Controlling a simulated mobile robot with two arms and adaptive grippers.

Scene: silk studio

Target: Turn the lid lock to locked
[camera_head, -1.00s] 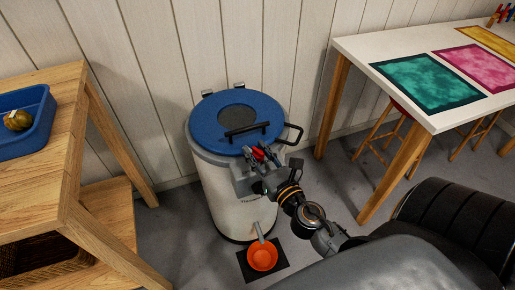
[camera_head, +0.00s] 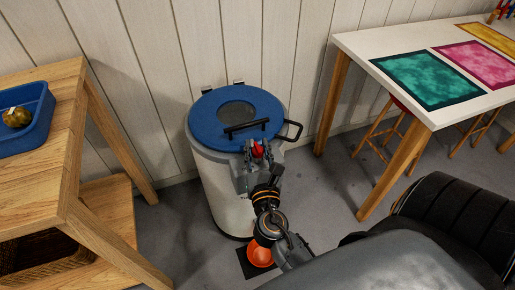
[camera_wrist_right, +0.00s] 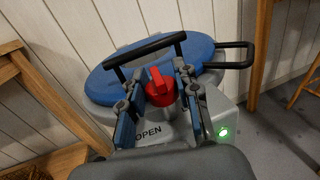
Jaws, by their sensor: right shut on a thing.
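A white drum (camera_head: 227,190) with a blue lid (camera_head: 210,125) stands against the wall, its lid down. The red lid lock knob (camera_wrist_right: 157,88) sits on a grey housing (camera_wrist_right: 215,108) at the lid's front edge. The word OPEN shows on the housing in front of the knob, and a green light (camera_wrist_right: 224,135) glows at its right. My right gripper (camera_head: 258,150) is shut on the red knob, with one finger on each side in the wrist view (camera_wrist_right: 157,75). The fingers hide part of the knob. My left gripper is out of view.
A black lid handle (camera_wrist_right: 145,57) and a side handle (camera_head: 293,131) stand close to the gripper. Wooden table (camera_head: 40,170) at left; white table (camera_head: 400,47) at right.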

